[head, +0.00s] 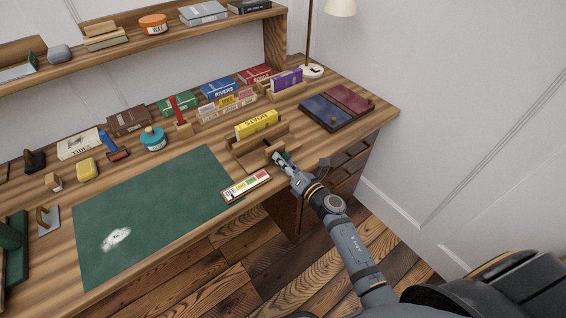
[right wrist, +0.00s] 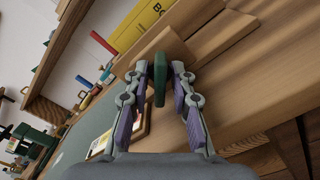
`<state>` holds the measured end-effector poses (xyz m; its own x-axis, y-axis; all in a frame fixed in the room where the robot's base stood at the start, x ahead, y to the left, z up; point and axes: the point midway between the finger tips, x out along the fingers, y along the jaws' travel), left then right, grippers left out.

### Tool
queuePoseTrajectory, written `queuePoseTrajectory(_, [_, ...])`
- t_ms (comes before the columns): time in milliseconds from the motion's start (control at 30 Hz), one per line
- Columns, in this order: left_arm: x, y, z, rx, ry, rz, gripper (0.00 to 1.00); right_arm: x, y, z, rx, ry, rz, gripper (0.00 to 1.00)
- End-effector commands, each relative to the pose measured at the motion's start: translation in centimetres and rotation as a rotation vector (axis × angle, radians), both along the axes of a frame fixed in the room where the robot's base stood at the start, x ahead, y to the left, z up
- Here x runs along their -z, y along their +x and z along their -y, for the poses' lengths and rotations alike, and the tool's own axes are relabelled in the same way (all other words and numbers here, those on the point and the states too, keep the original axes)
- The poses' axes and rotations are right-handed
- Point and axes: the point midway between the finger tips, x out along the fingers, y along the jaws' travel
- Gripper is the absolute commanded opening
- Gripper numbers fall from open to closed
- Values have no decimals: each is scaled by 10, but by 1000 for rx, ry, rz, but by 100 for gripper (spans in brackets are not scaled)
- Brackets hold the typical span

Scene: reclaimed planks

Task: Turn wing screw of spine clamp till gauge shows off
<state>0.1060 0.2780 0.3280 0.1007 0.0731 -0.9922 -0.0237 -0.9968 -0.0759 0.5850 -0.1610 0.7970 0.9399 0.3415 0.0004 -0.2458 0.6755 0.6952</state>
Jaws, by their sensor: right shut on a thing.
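The spine clamp (head: 240,147) is a wooden block at the desk's front edge, holding a yellow book (head: 257,124) upright. My right gripper (head: 279,159) is at the clamp's front. In the right wrist view, its fingers (right wrist: 160,82) are shut on the green wing screw (right wrist: 160,75), which stands between them against the wooden clamp (right wrist: 180,50). The gauge (head: 247,186) lies just left of the gripper, a small plate with coloured segments and lettering at its left end; its pointer is too small to read. My left gripper is not in view.
A green mat (head: 150,210) with a white patch covers the desk's front left. Books, a teal jar (head: 153,138) and a card rack (head: 225,108) stand behind. Blue and maroon books (head: 335,107) lie to the right. Drawers (head: 345,165) are under the desk's right end.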

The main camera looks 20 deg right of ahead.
Motion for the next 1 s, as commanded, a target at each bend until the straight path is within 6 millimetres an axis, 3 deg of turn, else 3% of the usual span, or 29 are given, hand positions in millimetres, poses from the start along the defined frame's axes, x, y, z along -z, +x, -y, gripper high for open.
queuePoseTrajectory(300, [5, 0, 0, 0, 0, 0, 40, 2, -1, 0, 0, -94, 31, 0])
queuePoseTrajectory(800, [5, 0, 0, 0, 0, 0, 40, 2, -1, 0, -1, -109, 36, 0])
queuePoseTrajectory(833, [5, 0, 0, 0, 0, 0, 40, 2, -1, 0, -1, -109, 36, 26])
queuePoseTrajectory(900, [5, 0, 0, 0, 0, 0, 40, 2, -1, 0, 0, -108, 36, 33])
queuePoseTrajectory(1000, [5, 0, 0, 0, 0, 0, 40, 2, 0, 0, 0, -108, 36, 33])
